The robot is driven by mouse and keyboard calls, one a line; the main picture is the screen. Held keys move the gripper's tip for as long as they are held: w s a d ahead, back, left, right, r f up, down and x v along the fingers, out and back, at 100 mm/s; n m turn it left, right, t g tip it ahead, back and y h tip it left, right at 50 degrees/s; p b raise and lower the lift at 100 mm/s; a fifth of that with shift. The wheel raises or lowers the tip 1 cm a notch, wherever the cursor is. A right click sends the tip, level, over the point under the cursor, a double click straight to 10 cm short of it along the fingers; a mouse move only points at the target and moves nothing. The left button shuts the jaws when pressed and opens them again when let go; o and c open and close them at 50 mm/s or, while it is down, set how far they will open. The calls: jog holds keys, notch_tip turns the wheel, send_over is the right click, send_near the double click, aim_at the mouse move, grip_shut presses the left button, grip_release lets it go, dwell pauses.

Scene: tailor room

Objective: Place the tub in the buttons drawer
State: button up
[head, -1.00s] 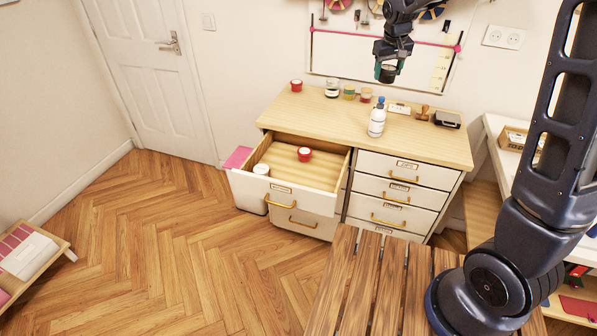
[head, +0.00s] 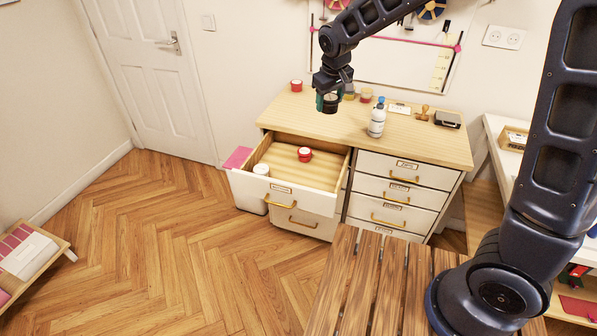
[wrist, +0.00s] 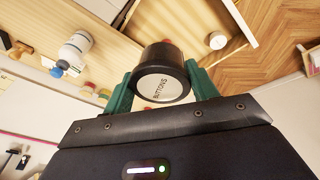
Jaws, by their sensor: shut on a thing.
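My gripper (head: 327,103) is shut on a dark tub (wrist: 161,75) whose pale lid reads "BUTTONS" in the wrist view. In the head view it is held in the air in front of the dresser top's back-left part. The open top-left drawer (head: 245,186) of the dresser is pulled out, below and to the left of the gripper in the head view. Its label is too small to read. In it are a white tub (head: 261,169) at the front left and a red tub with a pale lid (head: 304,154) farther back.
The dresser top (head: 430,142) bears a red tub (head: 296,85), a white bottle with a blue cap (head: 377,120), a stamp (head: 424,113) and a dark box (head: 447,119). Much of the drawer floor is bare. A slatted wooden surface (head: 365,290) stands in front.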

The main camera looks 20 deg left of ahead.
notch_tip(320, 180, down, 37)
jog(key=shift+r, duration=0.2)
dwell(0.6)
jog(key=shift+f, duration=0.15)
jog(key=o, duration=1)
jog(key=v, duration=1.2)
